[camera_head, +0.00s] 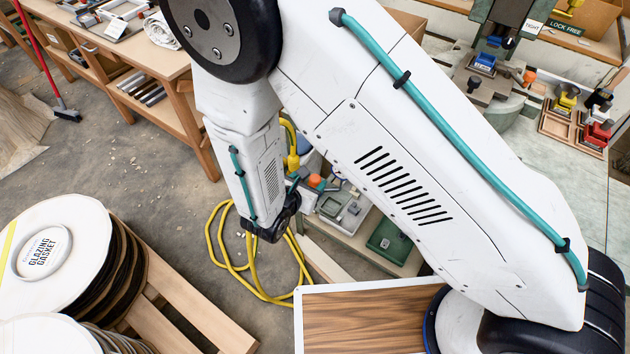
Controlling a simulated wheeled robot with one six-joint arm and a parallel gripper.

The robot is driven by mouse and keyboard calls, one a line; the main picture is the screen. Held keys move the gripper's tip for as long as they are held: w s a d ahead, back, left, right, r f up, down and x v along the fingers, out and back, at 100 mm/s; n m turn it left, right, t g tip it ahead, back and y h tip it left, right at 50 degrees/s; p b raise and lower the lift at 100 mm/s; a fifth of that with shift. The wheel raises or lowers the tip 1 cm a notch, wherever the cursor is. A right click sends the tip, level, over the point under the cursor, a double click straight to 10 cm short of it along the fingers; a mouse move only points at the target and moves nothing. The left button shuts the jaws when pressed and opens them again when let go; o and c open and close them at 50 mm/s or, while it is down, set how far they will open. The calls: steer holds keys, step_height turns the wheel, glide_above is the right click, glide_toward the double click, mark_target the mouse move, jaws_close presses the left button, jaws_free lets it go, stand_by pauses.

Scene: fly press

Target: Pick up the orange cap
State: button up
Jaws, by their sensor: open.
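A small orange piece (529,77) stands on the bench at the upper right, beside the grey press base. A second, rounded orange thing (316,181) shows among parts on the low surface near the middle. I cannot tell which is the orange cap. My white arm crosses the view and hangs down at the centre left. Its dark end, my gripper (286,212), is left of the low surface and apart from the bench piece. The jaws are small and dark, and I see nothing held in them.
A yellow hose (228,262) loops on the floor below my gripper. Round gasket stacks (78,235) sit on a pallet at lower left. A wooden workbench (150,62) stands at upper left, with open floor between.

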mark_target(314, 180)
steer(key=shift+n+y, duration=0.3)
steer(key=shift+n, duration=0.3)
steer(key=w+f, duration=0.1)
steer(key=f, duration=0.1)
steer(key=w+d+f, duration=0.1)
steer(key=w+f, duration=0.1)
steer(key=w+d+f, duration=0.1)
steer(key=w+f, duration=0.1)
steer(key=c, duration=1.1)
